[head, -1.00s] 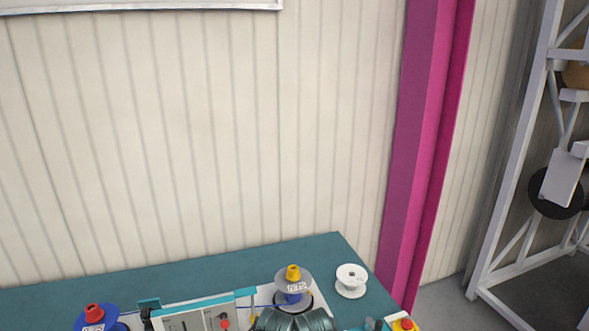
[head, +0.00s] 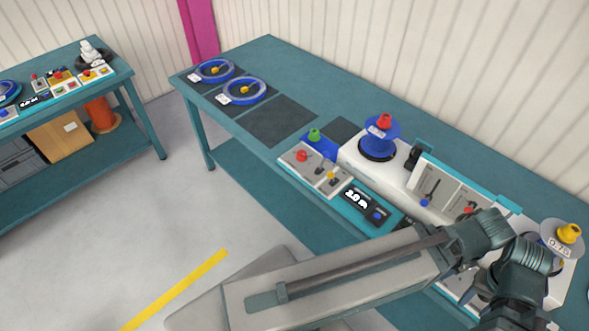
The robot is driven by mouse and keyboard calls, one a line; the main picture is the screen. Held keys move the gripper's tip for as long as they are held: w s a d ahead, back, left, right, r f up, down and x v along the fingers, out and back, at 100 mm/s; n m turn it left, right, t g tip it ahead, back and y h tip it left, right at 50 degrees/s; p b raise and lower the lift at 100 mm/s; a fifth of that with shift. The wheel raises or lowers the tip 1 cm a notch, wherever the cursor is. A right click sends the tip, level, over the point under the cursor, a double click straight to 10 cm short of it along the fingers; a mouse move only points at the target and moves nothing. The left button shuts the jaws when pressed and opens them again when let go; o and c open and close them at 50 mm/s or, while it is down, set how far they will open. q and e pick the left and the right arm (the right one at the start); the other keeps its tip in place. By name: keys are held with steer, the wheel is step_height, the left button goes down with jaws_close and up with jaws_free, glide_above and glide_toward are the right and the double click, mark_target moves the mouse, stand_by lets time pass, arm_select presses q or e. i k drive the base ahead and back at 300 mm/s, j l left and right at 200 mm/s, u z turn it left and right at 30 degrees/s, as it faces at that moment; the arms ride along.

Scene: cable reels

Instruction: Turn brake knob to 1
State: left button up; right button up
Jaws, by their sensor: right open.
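I cannot pick out the brake knob or its number marks for certain. An upright grey panel (head: 450,190) on the bench carries slots and small levers, one with a blue knob (head: 425,203) and one with a red knob (head: 468,210). My right gripper (head: 512,312) is at the lower right, in front of the panel and the machine, and is open. Its fingertips are hard to make out against the dark wrist. My right arm covers part of the machine's front, and anything behind it is hidden. My left gripper is out of view.
A blue reel (head: 382,132) with a red cap and a grey reel (head: 562,240) with a yellow cap stand on the machine. Button boxes (head: 315,168) and a display (head: 362,203) sit at the bench front. Blue rings (head: 244,91) lie on dark mats. Open floor (head: 150,220) lies left.

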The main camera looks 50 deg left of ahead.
mark_target(301, 155)
steer(key=u, duration=0.45)
steer(key=l+u, duration=0.15)
steer(key=u, duration=0.75)
steer(key=l+u, duration=0.1)
steer(key=u, duration=0.3)
steer(key=i+j+z, duration=0.5)
steer(key=i+j, duration=0.4)
